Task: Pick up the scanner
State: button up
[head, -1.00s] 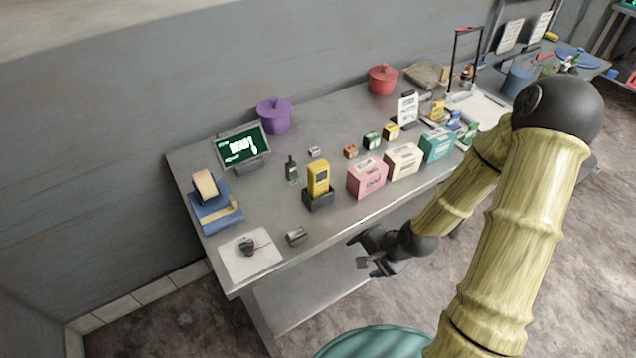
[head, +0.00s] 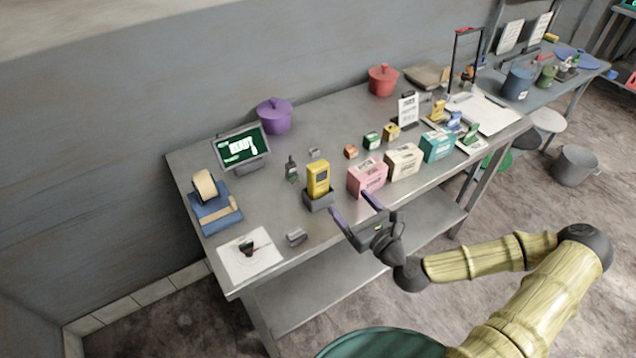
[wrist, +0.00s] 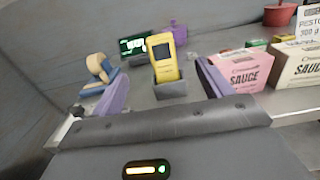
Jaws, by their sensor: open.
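The yellow scanner (head: 318,178) stands upright in a dark grey holder (head: 319,202) near the front edge of the metal table. In the wrist view the scanner (wrist: 163,62) shows its dark screen and stands between my fingers, farther off. My gripper (head: 353,202) is open and empty at the table's front edge, to the right of and nearer than the scanner. Its purple-grey fingers (wrist: 163,88) point toward the holder and touch nothing that I can see.
A pink sauce box (head: 367,178) stands close to the right of the scanner, with a cream box (head: 403,162) beyond. A small dark bottle (head: 291,168) and a display (head: 242,146) stand behind left. A small grey metal piece (head: 297,237) lies in front left. The table (head: 262,206) is bare left of the holder.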

jog(key=b, duration=0.9)
send_near(314, 165)
jog(key=w, duration=0.1)
jog(key=w+a+f, duration=0.1)
jog(key=w, duration=0.1)
jog(key=w+a, duration=0.1)
jog(key=w, duration=0.1)
jog(key=shift+w+a+f, duration=0.15)
jog(key=shift+w+a, duration=0.15)
jog(key=shift+w, duration=0.1)
jog(key=x, duration=0.2)
jog(key=p+x, duration=0.1)
jog(key=x, duration=0.2)
jog(key=shift+w+a+f, duration=0.1)
jog(key=shift+f, duration=0.15)
jog(key=shift+c, duration=0.5)
